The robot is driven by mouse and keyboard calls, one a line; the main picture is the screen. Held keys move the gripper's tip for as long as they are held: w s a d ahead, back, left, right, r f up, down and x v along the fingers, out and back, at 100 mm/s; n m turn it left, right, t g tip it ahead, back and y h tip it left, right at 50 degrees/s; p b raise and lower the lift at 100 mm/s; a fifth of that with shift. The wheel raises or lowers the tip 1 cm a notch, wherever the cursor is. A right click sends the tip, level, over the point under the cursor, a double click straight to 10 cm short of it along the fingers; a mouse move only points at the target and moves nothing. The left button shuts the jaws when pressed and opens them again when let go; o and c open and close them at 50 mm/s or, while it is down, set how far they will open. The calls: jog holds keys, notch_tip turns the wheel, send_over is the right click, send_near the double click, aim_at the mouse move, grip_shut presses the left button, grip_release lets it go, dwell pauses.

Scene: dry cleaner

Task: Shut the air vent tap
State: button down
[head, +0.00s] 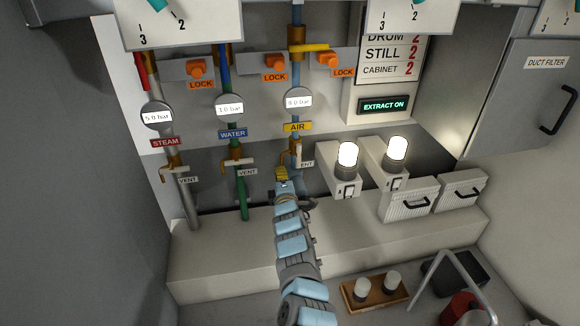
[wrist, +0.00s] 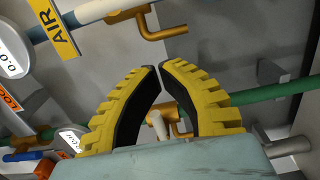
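The air pipe hangs below the yellow AIR label (head: 298,127), with a brass fitting and the air vent tap's pale handle (head: 298,153) pointing up and down along the pipe. In the wrist view the brass outlet of this tap (wrist: 172,33) is at the top, beyond my fingertips. My gripper (head: 282,173), with yellow fingers, is just left of and below the tap in the head view. In the wrist view its fingertips (wrist: 158,66) nearly meet, with nothing seen held between them. The pale lever seen through the finger gap appears to belong to the water tap behind.
The water vent tap (head: 238,162) and steam vent tap (head: 172,169) stand to the left, handles crosswise. The VENT label by the air tap is partly hidden. Two lit lamps (head: 347,155) (head: 396,149) project on the right. A white ledge (head: 215,258) lies below.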

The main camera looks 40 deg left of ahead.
aim_at(298, 154)
jog(key=w, duration=0.5)
jog(key=shift+w+a, duration=0.1)
dwell(0.7)
dwell(0.4)
jog(key=shift+w, duration=0.1)
